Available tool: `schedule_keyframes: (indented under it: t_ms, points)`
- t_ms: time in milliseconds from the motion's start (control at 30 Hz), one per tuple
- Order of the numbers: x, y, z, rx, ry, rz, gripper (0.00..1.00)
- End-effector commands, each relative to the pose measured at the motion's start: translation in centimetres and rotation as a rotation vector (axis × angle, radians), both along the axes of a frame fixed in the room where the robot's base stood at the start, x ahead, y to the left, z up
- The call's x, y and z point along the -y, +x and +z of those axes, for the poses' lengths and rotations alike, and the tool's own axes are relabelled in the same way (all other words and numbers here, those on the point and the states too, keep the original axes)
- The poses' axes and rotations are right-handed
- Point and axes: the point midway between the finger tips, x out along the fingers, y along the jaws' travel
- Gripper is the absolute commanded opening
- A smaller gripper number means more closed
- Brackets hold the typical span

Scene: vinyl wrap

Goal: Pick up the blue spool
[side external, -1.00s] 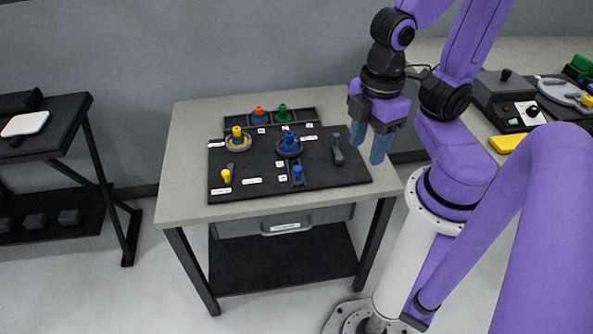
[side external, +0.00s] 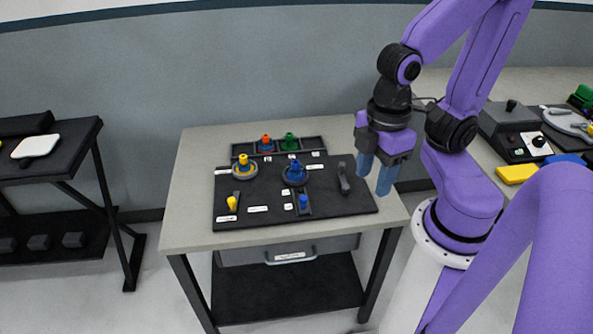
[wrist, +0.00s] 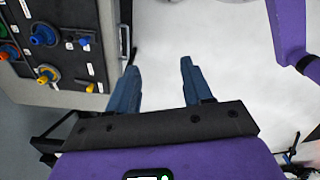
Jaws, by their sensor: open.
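The blue spool (side external: 295,173) stands upright on a black mat (side external: 265,195) on the small grey table, right of the yellow spool (side external: 244,166). In the wrist view the blue spool (wrist: 42,35) is at the upper left, well outside my fingers. My gripper (side external: 376,187) hangs with its blue fingers pointing down, past the mat's right edge and near the table's right edge. Its fingers are apart and empty; in the wrist view the gap (wrist: 158,67) shows only pale floor.
A black tray (side external: 318,142) with orange-topped and green pieces lies behind the mat. A dark handled tool (side external: 344,178) lies between the blue spool and my gripper. A small blue peg (side external: 303,201) and a yellow-handled tool (side external: 232,203) are near the front. A drawer (side external: 290,257) sits below.

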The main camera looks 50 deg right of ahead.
Motion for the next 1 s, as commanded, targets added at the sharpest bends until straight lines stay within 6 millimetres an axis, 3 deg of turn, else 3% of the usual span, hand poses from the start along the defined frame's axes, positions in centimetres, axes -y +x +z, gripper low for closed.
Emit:
schedule_keyframes:
  t_ms: [367, 433, 733, 867, 1000]
  points:
    - [0.0, 0.0, 0.0, 0.000, 0.000, 0.000, 0.50]
    - [0.0, 0.0, 0.0, 0.000, 0.000, 0.000, 0.57]
    - [-0.2, 0.1, -0.1, -0.004, 0.006, -0.008, 0.57]
    - [-2.2, 0.5, -1.1, -0.036, 0.049, -0.078, 0.57]
    - [-6.6, 2.3, -3.4, -0.088, 0.149, -0.272, 0.57]
